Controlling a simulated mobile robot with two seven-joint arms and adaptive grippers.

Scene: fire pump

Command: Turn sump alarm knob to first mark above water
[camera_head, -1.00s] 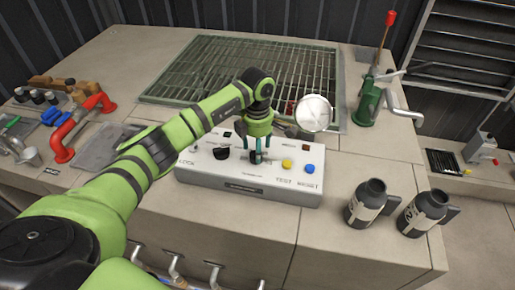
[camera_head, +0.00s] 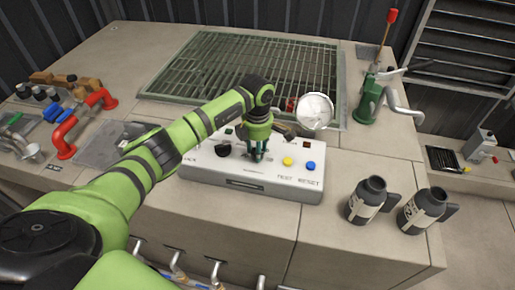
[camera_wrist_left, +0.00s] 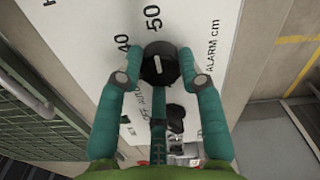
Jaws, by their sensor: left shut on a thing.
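The sump alarm knob (camera_wrist_left: 160,64) is black with a short white line, set on the white panel. In the left wrist view the line runs nearly up and down, roughly in line with the printed 50; the 40 is to its left. My left gripper (camera_wrist_left: 161,80) has a green finger on each side of the knob and is shut on it. In the head view my left gripper (camera_head: 257,152) points down onto the control box (camera_head: 240,184) and hides most of the knob. The water level is not readable. My right gripper is not in view.
A second black knob (camera_head: 222,151) is left of my gripper. A yellow button (camera_head: 288,161) and a blue button (camera_head: 310,166) are to its right. Two dark bottles (camera_head: 368,201) stand at the right front.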

